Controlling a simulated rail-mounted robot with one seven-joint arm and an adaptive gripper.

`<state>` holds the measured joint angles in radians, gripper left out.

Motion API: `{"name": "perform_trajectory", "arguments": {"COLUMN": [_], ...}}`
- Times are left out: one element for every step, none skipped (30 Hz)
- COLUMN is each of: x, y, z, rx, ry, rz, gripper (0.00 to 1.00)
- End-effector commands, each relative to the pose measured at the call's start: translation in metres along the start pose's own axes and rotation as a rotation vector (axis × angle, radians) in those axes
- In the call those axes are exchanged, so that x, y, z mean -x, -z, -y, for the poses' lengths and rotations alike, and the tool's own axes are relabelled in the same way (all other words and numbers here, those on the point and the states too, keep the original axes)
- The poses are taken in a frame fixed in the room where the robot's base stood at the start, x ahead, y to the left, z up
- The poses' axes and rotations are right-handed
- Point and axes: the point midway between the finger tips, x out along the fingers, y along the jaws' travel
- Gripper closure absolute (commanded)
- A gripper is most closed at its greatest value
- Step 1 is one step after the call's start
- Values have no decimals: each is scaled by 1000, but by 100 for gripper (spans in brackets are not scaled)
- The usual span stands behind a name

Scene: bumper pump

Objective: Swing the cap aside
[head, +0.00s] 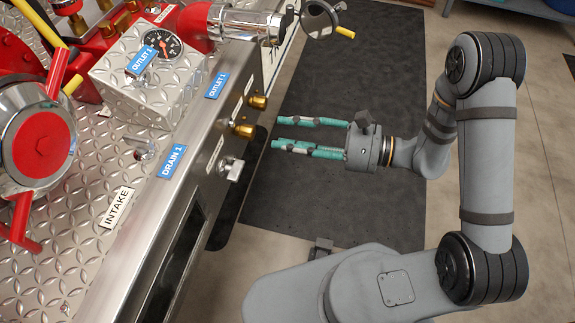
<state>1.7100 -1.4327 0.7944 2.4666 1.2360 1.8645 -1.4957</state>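A round dark-faced cap (320,18) with a bright rim and a yellow-tipped handle (345,32) is at the top of the head view. It sits just off the end of the chrome outlet pipe (245,24), which comes out of a red fitting. I cannot tell exactly how the cap joins the pipe. My gripper (278,131) has two green fingers, parallel and spread apart with nothing between them. It is below the cap in the picture, pointing left toward the panel edge, and touches neither cap nor pipe.
The steel panel (110,270) on the left carries a gauge (162,43), labels and red valve parts. Brass knobs (250,115) and a chrome fitting (231,168) stick out from its side near my fingers. A dark floor mat (375,60) lies below, with open floor to the right.

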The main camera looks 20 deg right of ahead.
Motion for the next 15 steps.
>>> {"name": "perform_trajectory", "arguments": {"x": [0,0,1,1,2,2,3,4,4,5,6,6,6,7,7], "y": [-3,-4,-6,-8,-9,-10,-12,-12,-13,-14,-14,-15,-15,-16,-16], "z": [-9,-15,-22,-27,-32,-37,-41,-45,-49,-52,-54,-57,-58,-59,-61], "rx": [-22,-36,-53,-64,-77,-91,-99,-109,-118,-125,-130,-136,-140,-142,-145], "ry": [-35,-55,-82,-101,-118,-141,-155,-169,-185,-195,-204,-215,-221,-225,-230], "rz": [11,16,23,27,31,34,37,39,40,41,42,43,44,45,45], "gripper": [62,62,62,62,62,62,62,62,62,62,62,62,62,62,62]}}
